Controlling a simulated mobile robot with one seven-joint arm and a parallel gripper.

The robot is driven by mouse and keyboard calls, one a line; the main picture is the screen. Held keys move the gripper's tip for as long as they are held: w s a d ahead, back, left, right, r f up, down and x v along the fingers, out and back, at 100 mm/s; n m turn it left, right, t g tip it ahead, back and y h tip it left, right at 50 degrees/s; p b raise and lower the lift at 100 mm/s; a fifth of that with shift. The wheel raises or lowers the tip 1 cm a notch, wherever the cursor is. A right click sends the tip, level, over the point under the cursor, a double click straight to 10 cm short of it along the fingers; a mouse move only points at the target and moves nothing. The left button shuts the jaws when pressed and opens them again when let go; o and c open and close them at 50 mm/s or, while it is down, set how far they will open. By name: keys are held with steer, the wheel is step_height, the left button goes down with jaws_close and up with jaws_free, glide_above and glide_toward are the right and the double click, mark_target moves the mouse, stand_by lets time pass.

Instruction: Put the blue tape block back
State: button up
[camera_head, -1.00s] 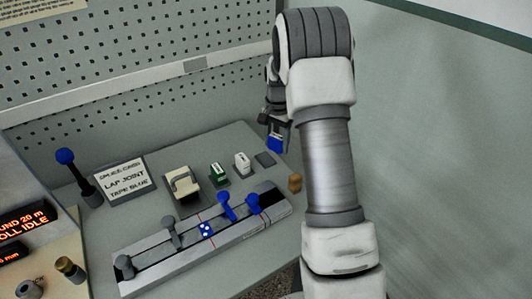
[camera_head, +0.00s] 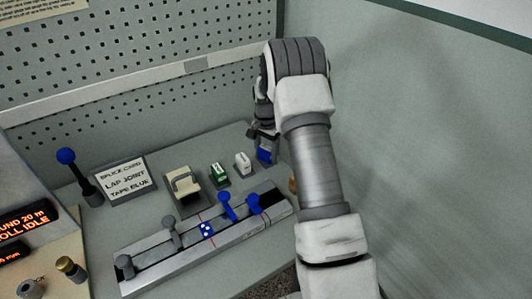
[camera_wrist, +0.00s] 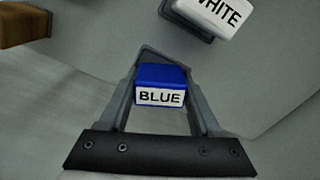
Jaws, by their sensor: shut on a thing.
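The blue tape block (camera_wrist: 162,78), labelled BLUE, is between the fingers of my gripper (camera_wrist: 165,90) in the wrist view. My gripper is shut on it. In the head view the blue block (camera_head: 264,156) shows below my gripper (camera_head: 264,148), at the right end of the row of tape blocks. The grey pad seen there earlier is hidden behind the block and my gripper. Whether the block touches the pad I cannot tell. The white tape block (camera_head: 243,163) stands just left of it; it also shows in the wrist view (camera_wrist: 212,14).
The green tape block (camera_head: 219,174) and a beige dispenser (camera_head: 184,186) stand further left. The splicing rail (camera_head: 150,262) with blue and grey levers lies in front. A brown piece (camera_wrist: 22,24) is at upper left in the wrist view. The pegboard rises behind.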

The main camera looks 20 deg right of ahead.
mark_target(266, 148)
steer(key=o, duration=1.4)
steer(key=s+a+r+n+t, duration=0.1)
steer(key=s+a+r, duration=0.15)
steer(key=r, duration=0.85)
steer(key=s+a+r+n, duration=0.15)
steer(key=s+r, duration=0.25)
steer(key=r, duration=0.8)
steer(key=s+a+r+n+t, duration=0.2)
steer(key=s+a+r+n, duration=0.15)
steer(key=s, duration=0.55)
steer(key=s+a+r+n+t, duration=0.1)
steer(key=s+a+r+n, duration=0.2)
steer(key=s, duration=0.9)
steer(key=s+a+n+t, duration=0.1)
steer(key=s, duration=0.2)
steer(key=s+f+n, duration=0.1)
steer(key=s, duration=0.2)
steer(key=shift+s+a+t+p, duration=0.2)
steer(key=shift+s+t+p, duration=0.1)
